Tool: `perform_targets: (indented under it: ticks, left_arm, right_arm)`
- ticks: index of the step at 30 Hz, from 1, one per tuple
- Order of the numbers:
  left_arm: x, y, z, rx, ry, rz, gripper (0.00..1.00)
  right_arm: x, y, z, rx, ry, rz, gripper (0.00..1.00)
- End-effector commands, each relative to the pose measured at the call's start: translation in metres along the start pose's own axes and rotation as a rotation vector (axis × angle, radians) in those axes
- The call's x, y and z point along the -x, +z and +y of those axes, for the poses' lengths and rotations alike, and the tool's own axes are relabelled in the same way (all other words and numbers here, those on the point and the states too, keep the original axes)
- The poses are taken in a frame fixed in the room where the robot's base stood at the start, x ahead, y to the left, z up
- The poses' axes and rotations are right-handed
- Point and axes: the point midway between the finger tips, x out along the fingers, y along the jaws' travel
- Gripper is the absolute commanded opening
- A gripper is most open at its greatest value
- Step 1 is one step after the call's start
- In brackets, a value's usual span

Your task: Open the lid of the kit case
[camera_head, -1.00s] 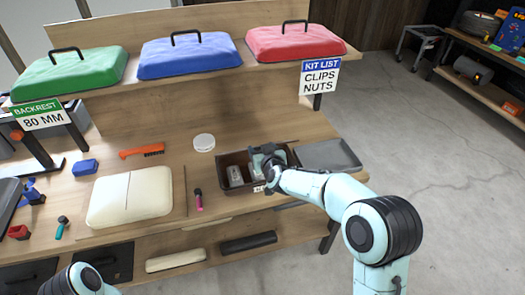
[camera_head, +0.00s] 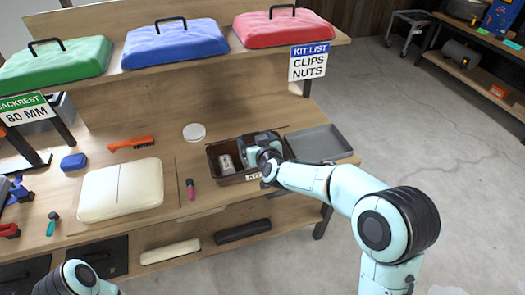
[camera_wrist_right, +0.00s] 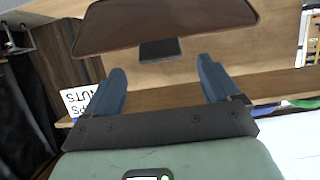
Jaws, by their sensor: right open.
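The kit case (camera_head: 215,175) is a brown box with a white label on its front, on the bench's right half. Pale and grey shapes show within its outline. My right gripper (camera_head: 262,152) is at the case's right part and hides some of it. In the right wrist view a brown panel, seemingly the lid (camera_wrist_right: 165,28), has a dark tab (camera_wrist_right: 160,50) on its edge. The open fingers of my right gripper (camera_wrist_right: 160,66) stand either side of that tab, with nothing visibly clamped. I cannot tell how far the lid is raised. My left gripper is out of view.
A grey tray (camera_head: 318,143) lies close right of the case. A white round lid (camera_head: 194,132), a pink-handled tool (camera_head: 191,190) and a cream cushion (camera_head: 120,190) lie to the left. Green, blue and red (camera_head: 290,27) covers sit on the shelf above.

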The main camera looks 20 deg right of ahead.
Motion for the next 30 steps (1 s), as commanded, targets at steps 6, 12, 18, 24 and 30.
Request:
perform_targets:
  ticks: [6,12,18,24,30]
  left_arm:
    - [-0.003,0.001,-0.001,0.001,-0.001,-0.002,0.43]
    - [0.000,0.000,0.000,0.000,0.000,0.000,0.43]
    - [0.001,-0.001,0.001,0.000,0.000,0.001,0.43]
    - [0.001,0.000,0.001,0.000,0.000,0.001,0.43]
    - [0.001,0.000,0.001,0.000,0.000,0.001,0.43]
  right_arm:
    - [0.053,-0.002,0.000,-0.003,-0.002,0.004,0.89]
    - [0.083,-0.003,0.000,-0.001,-0.001,0.005,0.89]
    - [0.094,-0.001,0.000,0.000,0.000,0.003,0.89]
    - [0.094,-0.001,0.000,0.000,0.000,0.003,0.89]
    - [0.094,-0.001,0.000,0.000,0.000,0.003,0.89]
